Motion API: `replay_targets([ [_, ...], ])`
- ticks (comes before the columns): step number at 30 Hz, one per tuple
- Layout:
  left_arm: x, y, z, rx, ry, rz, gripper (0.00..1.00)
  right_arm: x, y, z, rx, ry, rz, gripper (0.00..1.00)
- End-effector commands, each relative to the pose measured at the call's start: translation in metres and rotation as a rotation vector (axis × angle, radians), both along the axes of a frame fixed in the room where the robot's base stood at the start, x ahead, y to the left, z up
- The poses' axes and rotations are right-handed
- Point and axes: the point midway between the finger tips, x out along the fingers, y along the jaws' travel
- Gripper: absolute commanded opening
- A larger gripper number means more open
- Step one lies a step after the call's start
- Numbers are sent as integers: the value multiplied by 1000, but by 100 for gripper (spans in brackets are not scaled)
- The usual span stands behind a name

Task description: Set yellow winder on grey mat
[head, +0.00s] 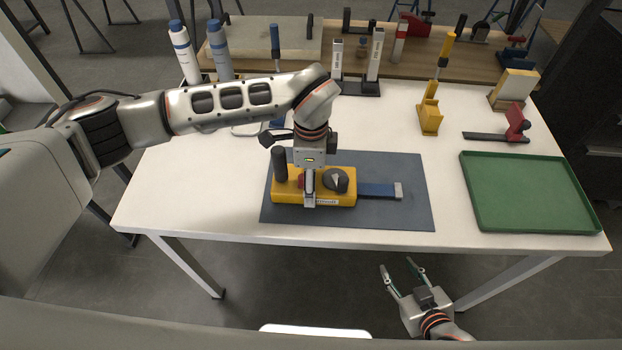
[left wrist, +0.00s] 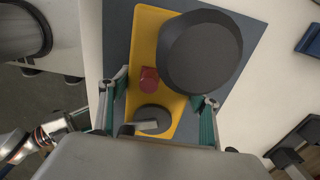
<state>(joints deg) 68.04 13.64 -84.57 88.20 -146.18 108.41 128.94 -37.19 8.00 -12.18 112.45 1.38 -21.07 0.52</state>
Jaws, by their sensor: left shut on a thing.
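The yellow winder (head: 284,190) has a tall black post, a red button, a dark round knob and a blue strap with a pale end. It is over the grey mat (head: 415,212) on the white table, level; I cannot tell whether it touches the mat. My left gripper (head: 310,203) comes from above and is shut on the winder's yellow body. In the left wrist view its fingers (left wrist: 162,108) straddle the yellow body (left wrist: 143,60), with the mat (left wrist: 120,20) beneath. My right gripper (head: 402,268) is open and empty, in front of the table edge.
A green tray (head: 530,228) lies at the right. A red-handled tool (head: 515,125), a yellow tool (head: 430,115) and a yellow-and-cream block (head: 514,88) stand behind. Bottles (head: 185,55) and other items line the back. The table's front left is clear.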

Motion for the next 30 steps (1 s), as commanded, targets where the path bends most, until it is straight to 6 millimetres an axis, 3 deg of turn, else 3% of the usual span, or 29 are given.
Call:
replay_targets([
  [5, 0, 0, -2, -1, -1, 0, 19, 0, 0, -2, 0, 0, 0, 40],
  [6, 0, 0, -3, 0, 0, 0, 65, 0, 0, -2, 0, 1, 0, 40],
  [8, 0, 0, -3, 0, 0, 0, 79, 0, 0, -2, 0, 1, 0, 40],
  [20, 0, 0, 1, 0, 0, 0, 79, 0, 0, 1, 0, 0, 0, 40],
  [25, 1, 0, 21, -1, -4, -1, 79, 0, 0, -3, 0, 1, 0, 40],
  [30, 2, 0, 57, 0, -5, 0, 79, -1, 0, -7, -1, 2, 0, 40],
])
